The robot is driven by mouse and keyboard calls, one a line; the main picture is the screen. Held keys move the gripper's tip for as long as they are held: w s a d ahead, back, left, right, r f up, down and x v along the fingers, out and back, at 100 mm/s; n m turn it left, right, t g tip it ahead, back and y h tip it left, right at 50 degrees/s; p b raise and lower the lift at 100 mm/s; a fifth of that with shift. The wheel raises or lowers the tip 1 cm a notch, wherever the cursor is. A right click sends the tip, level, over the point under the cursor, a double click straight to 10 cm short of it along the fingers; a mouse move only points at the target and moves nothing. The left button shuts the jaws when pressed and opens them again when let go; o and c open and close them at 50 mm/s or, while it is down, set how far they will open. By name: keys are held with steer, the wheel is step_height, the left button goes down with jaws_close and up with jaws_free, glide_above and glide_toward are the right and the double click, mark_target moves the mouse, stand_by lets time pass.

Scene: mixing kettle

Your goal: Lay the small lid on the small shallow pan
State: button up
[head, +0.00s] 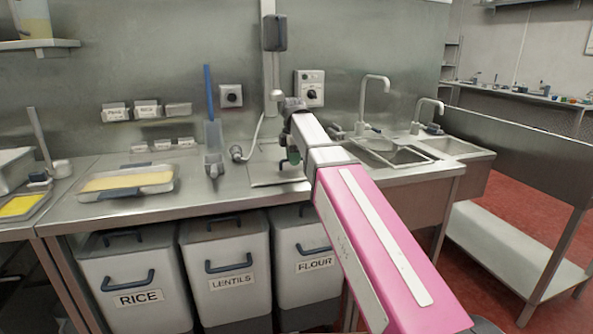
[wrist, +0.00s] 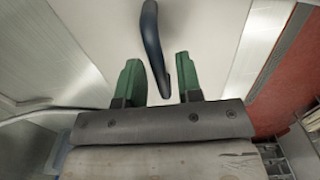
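My gripper (wrist: 158,80) has two green fingers standing apart. A dark blue curved handle (wrist: 152,35) shows between them on a pale flat surface (wrist: 210,40); this may be the small lid, but I cannot tell for sure. The fingers are not seen closed on the handle. In the head view my gripper (head: 292,155) is low over the worktop, beside a flat pale piece (head: 268,180) partly hidden by my arm. I cannot make out the small shallow pan with certainty.
A shallow tray with yellow contents (head: 128,193) lies on the steel counter to the left, another (head: 20,207) further left. A blue-handled tool (head: 209,90) stands at the wall. Sinks (head: 395,155) are to the right. Labelled bins (head: 231,265) stand below the counter.

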jaws_close()
steer(key=shift+r, duration=0.1)
steer(key=shift+r, duration=2.45)
